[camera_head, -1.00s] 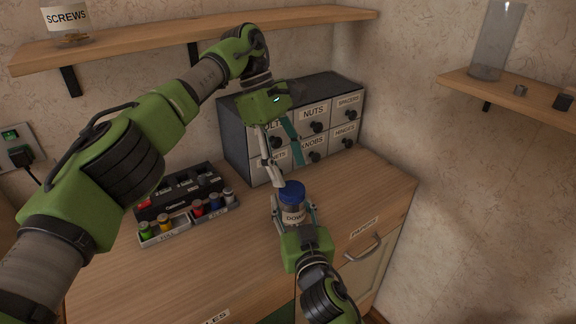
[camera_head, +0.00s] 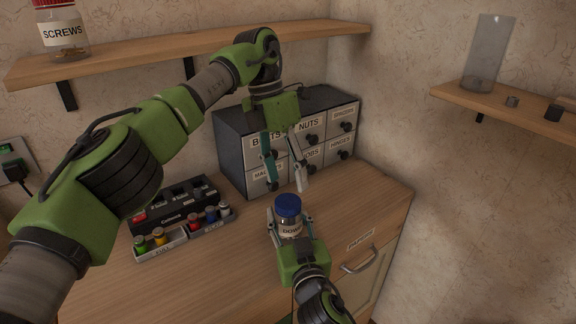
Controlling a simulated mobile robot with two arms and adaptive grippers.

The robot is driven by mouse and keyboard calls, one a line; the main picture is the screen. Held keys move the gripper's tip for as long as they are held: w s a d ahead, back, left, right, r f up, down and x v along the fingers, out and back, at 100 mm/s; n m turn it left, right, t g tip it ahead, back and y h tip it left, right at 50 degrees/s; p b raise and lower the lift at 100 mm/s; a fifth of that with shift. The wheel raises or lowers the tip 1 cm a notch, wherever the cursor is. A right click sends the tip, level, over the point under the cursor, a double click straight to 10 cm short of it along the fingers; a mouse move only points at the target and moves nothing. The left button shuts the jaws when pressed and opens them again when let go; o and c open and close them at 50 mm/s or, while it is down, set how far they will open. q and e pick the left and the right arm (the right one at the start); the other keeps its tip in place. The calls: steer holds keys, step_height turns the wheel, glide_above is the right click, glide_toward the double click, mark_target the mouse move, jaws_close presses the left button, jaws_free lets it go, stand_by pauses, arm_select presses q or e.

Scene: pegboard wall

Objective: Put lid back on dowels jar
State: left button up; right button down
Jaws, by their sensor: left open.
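The dowels jar (camera_head: 291,231) is a small clear jar with a white label, of which "DOW" can be read. Its blue lid (camera_head: 288,206) sits on top of it and looks level; whether it is fully seated I cannot tell. My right gripper (camera_head: 290,221) comes from the front with a finger on each side of the jar, closed around it. My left gripper (camera_head: 286,187) points down above and behind the lid. Its fingers are spread and empty, apart from the lid.
A grey drawer cabinet (camera_head: 237,151) stands behind. A tray of small coloured bottles (camera_head: 186,232) and a black charger unit (camera_head: 172,203) lie left. The right counter is clear.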

mark_target(288, 201)
arm_select(q)
steer(key=n, duration=0.6)
steer(key=shift+d+r+n+y, duration=0.1)
steer(key=shift+r+n+y, duration=0.2)
steer(key=n, duration=0.6)
steer(key=shift+r+t, duration=0.25)
steer(key=shift+t, duration=0.15)
steer(key=n, duration=0.4)
steer(key=n+y, duration=0.1)
steer(key=n, duration=0.1)
steer(key=shift+s+d+r+n, duration=0.1)
steer(key=shift+r+n, duration=0.15)
steer(key=shift+n, duration=0.15)
steer(key=n, duration=0.5)
steer(key=shift+r+t+y, duration=0.25)
steer(key=shift+t+y, duration=0.05)
steer(key=shift+t, duration=0.1)
steer(key=shift+f, duration=4.05)
